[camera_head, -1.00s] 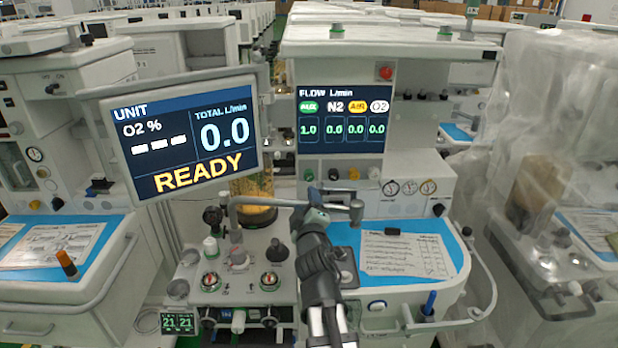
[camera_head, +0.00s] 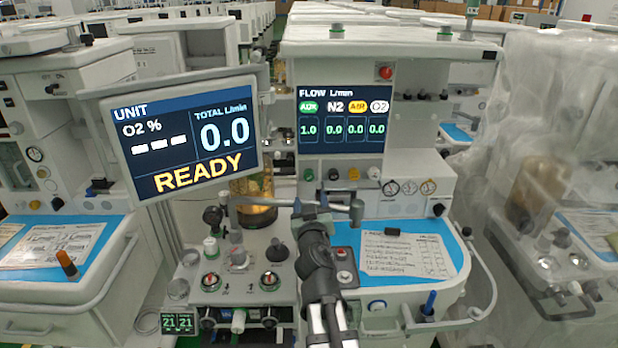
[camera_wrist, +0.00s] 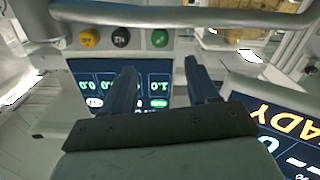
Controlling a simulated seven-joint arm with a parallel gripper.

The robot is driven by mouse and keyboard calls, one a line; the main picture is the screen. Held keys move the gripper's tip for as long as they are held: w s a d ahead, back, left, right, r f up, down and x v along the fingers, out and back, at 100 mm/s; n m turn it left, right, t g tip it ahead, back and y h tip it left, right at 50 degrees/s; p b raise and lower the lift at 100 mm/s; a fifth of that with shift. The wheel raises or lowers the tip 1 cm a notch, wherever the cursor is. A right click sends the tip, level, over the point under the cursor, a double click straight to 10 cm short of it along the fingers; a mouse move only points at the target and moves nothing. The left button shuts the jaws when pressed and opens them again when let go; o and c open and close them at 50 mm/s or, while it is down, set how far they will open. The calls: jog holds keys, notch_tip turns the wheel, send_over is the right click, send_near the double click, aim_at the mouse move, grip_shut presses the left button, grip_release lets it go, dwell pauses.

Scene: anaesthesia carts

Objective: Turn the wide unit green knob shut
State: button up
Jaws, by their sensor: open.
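The wide unit's green knob (camera_head: 308,175) sits at the left end of a row of knobs below the flow screen (camera_head: 340,120). The screen reads 1.0 under the green AUX label and 0.0 under the others. In the upside-down wrist view the green knob (camera_wrist: 160,38) lies beyond my fingertips, roughly in line with the gap between them. My gripper (camera_wrist: 160,65) is open and empty, apart from the knob. In the head view my gripper (camera_head: 311,207) is small and dark, below the knob, and its fingers are hard to make out.
A grey bar (camera_head: 275,202) crosses near my gripper; it also spans the wrist view (camera_wrist: 110,14). Black (camera_head: 331,174), yellow (camera_head: 353,174) and white (camera_head: 374,174) knobs stand right of the green one. The READY monitor (camera_head: 185,135) juts out at left.

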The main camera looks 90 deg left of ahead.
aim_at(309, 177)
jog(key=a, duration=1.3)
jog(key=shift+a, duration=0.1)
jog(key=shift+c, duration=0.3)
jog(key=c, duration=1)
jog(key=shift+m, duration=2.4)
jog(key=o, duration=1.1)
jog(key=shift+c, duration=0.2)
